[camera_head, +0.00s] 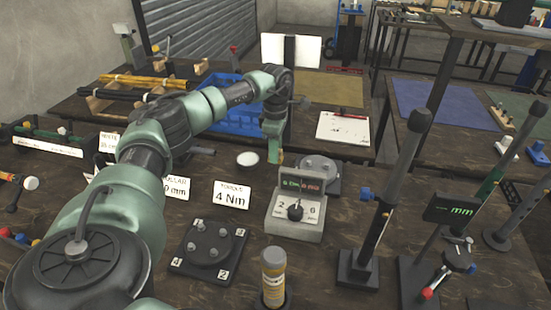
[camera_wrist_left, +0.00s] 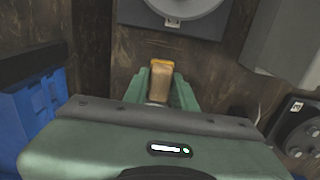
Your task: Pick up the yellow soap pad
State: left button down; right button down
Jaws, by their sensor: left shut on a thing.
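The yellow soap pad (camera_wrist_left: 160,72) sits between the green fingertips of my left gripper (camera_wrist_left: 162,88) in the left wrist view. The gripper is shut on it, and the pad's far end sticks out past the fingers. In the head view my left gripper (camera_head: 276,157) points down over the brown table, between the round white dish and the grey torque unit. Only a small yellowish bit of the pad (camera_head: 280,158) shows there below the fingers. I cannot tell whether the pad touches the table. My right gripper is not in view.
A grey box with dial and display (camera_head: 296,217) and a round plate (camera_head: 320,172) are close on the right. A blue crate (camera_head: 232,121) stands behind. A "4 Nm" card (camera_head: 231,195) and a bolted block (camera_head: 208,247) are nearer.

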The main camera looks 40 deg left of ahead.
pick_arm(q)
notch_tip(320, 180, up, 17)
jog(key=c, duration=2.1)
grip_release()
jog(key=shift+f, duration=0.1)
grip_shut()
